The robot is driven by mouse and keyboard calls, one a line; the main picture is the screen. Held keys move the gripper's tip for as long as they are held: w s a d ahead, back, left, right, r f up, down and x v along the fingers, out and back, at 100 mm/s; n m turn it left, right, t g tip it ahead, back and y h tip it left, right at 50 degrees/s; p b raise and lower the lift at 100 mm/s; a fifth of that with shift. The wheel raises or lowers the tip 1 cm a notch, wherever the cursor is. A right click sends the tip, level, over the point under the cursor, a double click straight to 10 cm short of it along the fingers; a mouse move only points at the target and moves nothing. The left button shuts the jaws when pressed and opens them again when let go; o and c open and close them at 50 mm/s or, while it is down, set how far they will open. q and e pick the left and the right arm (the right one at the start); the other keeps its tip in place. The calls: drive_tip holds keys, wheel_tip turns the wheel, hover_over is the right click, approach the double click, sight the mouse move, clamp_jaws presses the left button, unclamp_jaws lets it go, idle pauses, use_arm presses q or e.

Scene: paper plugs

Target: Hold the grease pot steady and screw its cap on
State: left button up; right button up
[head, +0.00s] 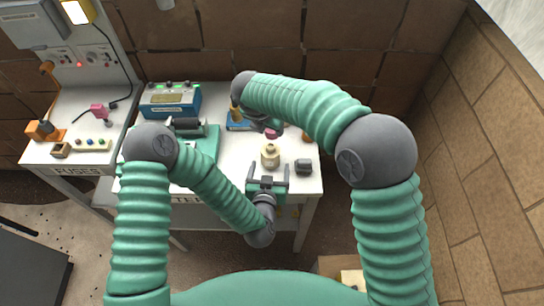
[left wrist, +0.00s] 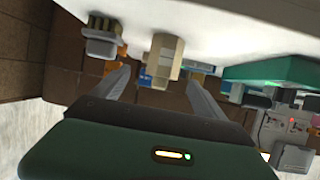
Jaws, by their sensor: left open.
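The cream grease pot (head: 270,157) stands upright on the white table, and it also shows in the left wrist view (left wrist: 163,58). My left gripper (head: 268,170) is open just on the near side of the pot, its fingers pointing at it. In the left wrist view its fingers (left wrist: 162,88) are spread and empty, with the pot ahead between their lines. My right gripper (head: 264,123) is beyond the pot, largely hidden by its own arm. A small magenta piece (head: 273,133) shows beside it; I cannot tell whether it is the cap or is held.
A dark grey block (head: 303,167) sits right of the pot. A green machine (head: 205,140) and a blue meter box (head: 170,100) stand to the left. An orange-tipped thing (head: 306,136) is near the right edge. Some table surface right of the pot is free.

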sight(271, 148)
use_arm(q)
drive_tip(key=shift+w+a+f, duration=0.1)
drive_tip(key=shift+w+a, duration=0.2)
drive_tip(key=shift+a, duration=0.1)
drive_tip(key=x, duration=1)
drive_tip(key=shift+w+d+f, duration=0.1)
drive_tip(key=shift+d, duration=0.15)
drive_tip(key=shift+w+a+f, duration=0.15)
drive_tip(key=shift+w+a, duration=0.05)
drive_tip(key=shift+w, duration=0.3)
clamp_jaws()
